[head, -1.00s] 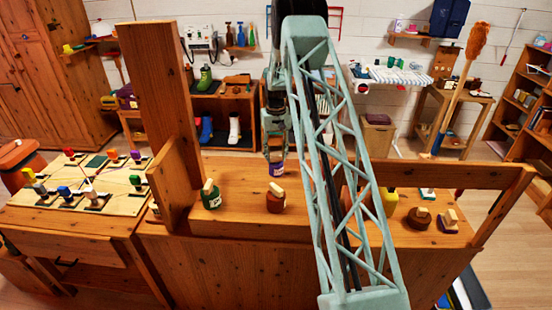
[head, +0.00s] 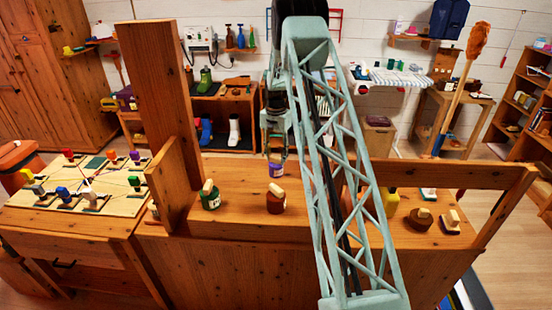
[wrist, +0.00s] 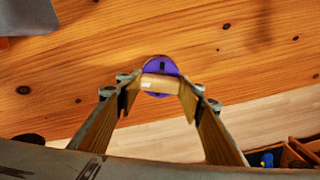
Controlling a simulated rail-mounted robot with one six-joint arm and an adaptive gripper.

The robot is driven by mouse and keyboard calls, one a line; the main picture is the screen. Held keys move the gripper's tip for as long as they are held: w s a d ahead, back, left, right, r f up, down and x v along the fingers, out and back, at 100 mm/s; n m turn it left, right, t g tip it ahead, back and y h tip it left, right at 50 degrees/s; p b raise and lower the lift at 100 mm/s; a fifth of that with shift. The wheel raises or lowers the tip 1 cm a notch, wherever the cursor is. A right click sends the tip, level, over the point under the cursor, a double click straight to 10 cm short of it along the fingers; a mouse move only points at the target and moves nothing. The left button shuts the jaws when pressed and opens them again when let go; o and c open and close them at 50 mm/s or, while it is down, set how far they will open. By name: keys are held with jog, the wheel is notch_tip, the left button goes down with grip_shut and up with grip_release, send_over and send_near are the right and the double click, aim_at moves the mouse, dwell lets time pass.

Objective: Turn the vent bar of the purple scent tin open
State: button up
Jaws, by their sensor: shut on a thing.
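The purple scent tin (head: 276,171) stands upright on the wooden bench top, behind the brown tin. In the wrist view its round purple lid (wrist: 160,64) shows a small dark slot. The pale vent bar (wrist: 160,83) lies across the lid, between my fingertips. My gripper (head: 276,155) points down over the tin and is shut on the bar; it also shows in the wrist view (wrist: 160,87), with one finger at each end of the bar. The near side of the tin is hidden there.
A green tin (head: 210,197) and a brown tin (head: 275,202) with pale bars stand nearby. More tins, one yellow (head: 390,200), stand right, partly behind my arm. A wooden post (head: 160,100) rises on the left. A pegged board (head: 85,180) lies further left.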

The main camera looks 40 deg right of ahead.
aim_at(276, 157)
dwell(0.5)
jog(key=o, duration=0.9)
jog(key=shift+r, duration=0.1)
jog(key=shift+r, duration=5.9)
